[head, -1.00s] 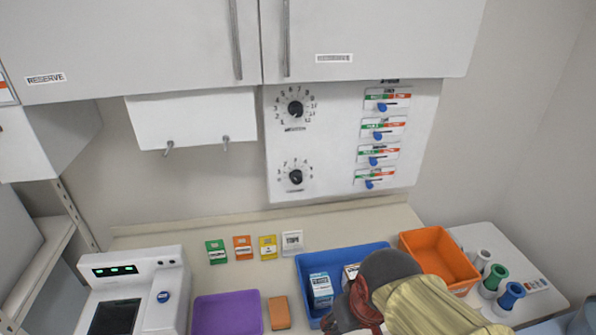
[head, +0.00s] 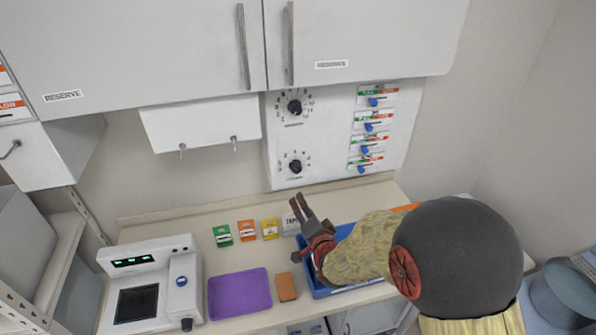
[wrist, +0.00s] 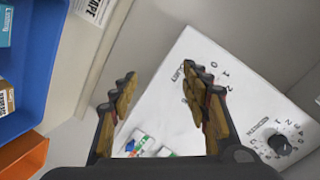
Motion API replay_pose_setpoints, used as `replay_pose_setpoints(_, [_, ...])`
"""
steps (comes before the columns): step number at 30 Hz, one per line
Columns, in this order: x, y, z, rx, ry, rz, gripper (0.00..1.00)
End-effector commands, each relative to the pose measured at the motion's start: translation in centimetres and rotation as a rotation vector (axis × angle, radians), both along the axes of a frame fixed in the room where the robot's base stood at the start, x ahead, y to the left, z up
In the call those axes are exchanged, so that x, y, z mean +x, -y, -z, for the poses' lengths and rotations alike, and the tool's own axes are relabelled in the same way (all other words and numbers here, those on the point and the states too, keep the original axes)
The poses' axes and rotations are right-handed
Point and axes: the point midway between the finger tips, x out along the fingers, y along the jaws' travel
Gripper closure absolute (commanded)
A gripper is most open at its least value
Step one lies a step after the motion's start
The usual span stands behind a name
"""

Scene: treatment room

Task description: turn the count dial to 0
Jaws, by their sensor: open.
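Two black dials are on the white wall panel (head: 330,140). The upper dial (head: 294,107) has many numbers around it and also shows in the wrist view (wrist: 280,145). The lower dial (head: 295,166) has fewer numbers; the wrist view shows a 0 and a 1 by it, while my right finger hides its knob. The dial labels are too small to read surely, and I cannot tell the lower pointer's exact setting. My gripper (head: 301,204) is open and empty, below and in front of the lower dial; its spread fingers (wrist: 160,80) point toward the panel, apart from the dial.
Blue switches (head: 369,126) line the panel's right side. Cupboards (head: 360,40) hang above. On the counter are a blue bin (head: 318,284), partly behind my arm, a purple tray (head: 240,294), an orange block (head: 286,287), small packets (head: 246,231) and a white device (head: 150,285).

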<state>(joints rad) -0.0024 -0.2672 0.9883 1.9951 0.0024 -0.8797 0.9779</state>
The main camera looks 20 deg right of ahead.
Motion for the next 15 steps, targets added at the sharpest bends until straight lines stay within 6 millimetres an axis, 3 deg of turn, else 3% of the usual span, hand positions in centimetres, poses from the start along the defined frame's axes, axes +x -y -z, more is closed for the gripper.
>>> replay_pose_setpoints(1, [0.8, 0.0, -2.3, 0.05, 0.081, 0.012, 0.53])
replay_pose_setpoints(3, [1.3, 0.0, -4.8, 0.116, 0.17, 0.021, 0.53])
replay_pose_setpoints(6, [1.3, 0.0, -6.9, 0.193, 0.25, 0.028, 0.53])
replay_pose_setpoints(11, [1.8, 0.0, -7.4, 0.244, 0.267, 0.033, 0.53])
replay_pose_setpoints(15, [3.4, 0.0, -7.4, 0.244, 0.265, 0.033, 0.53])
